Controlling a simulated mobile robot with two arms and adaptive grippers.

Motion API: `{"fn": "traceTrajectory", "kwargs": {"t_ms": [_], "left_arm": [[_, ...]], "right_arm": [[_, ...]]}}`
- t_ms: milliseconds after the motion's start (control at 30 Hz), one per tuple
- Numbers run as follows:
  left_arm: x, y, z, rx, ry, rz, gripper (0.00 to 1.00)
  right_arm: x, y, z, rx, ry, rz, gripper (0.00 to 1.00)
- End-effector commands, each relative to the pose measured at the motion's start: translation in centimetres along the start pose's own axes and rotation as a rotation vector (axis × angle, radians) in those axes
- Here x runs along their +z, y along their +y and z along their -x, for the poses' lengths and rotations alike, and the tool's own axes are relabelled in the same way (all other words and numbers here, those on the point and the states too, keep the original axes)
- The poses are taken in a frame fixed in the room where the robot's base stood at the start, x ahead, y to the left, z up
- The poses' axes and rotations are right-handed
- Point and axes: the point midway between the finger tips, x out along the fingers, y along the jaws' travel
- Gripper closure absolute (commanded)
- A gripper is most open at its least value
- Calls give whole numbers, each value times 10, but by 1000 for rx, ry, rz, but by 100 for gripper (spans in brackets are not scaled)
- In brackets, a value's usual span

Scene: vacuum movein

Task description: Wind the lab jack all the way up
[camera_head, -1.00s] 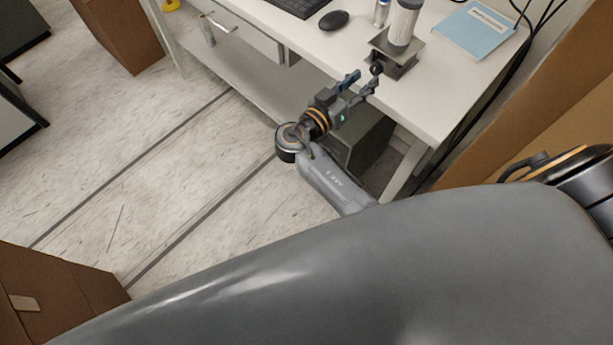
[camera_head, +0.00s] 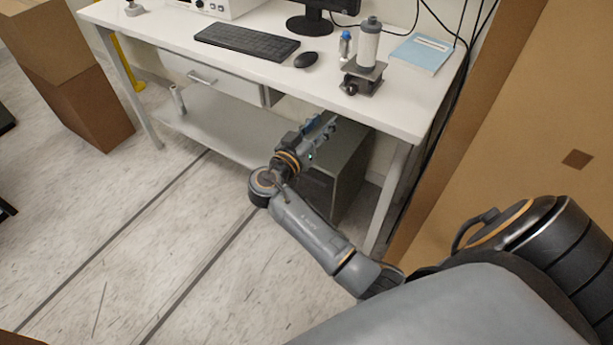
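The lab jack (camera_head: 363,80) stands on the white table near its front edge, with a dark round knob (camera_head: 351,89) facing the front. Its top plate is a little above its base, and a grey-and-white cylinder (camera_head: 368,45) stands upright on it. My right gripper (camera_head: 322,122) is in front of the table edge, below and left of the jack in the picture. It is apart from the knob, its fingers look open, and nothing shows between them. My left gripper is not in view.
On the table (camera_head: 400,113) are a mouse (camera_head: 306,60), a keyboard (camera_head: 246,41), a small bottle (camera_head: 345,46) and a blue book (camera_head: 421,54). A dark cabinet (camera_head: 345,170) stands under the table behind my gripper. Cardboard boxes stand left and right; the floor between is clear.

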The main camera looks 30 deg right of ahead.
Motion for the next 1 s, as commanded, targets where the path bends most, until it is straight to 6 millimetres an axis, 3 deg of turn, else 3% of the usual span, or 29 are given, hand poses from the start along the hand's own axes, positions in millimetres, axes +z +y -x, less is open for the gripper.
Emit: {"fn": "traceTrajectory", "kwargs": {"t_ms": [367, 1000], "left_arm": [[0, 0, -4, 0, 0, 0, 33], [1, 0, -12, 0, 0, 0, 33]], "right_arm": [[50, -23, 2, -99, -65, 130, 63], [172, -59, 21, -329, -220, 392, 63]]}}
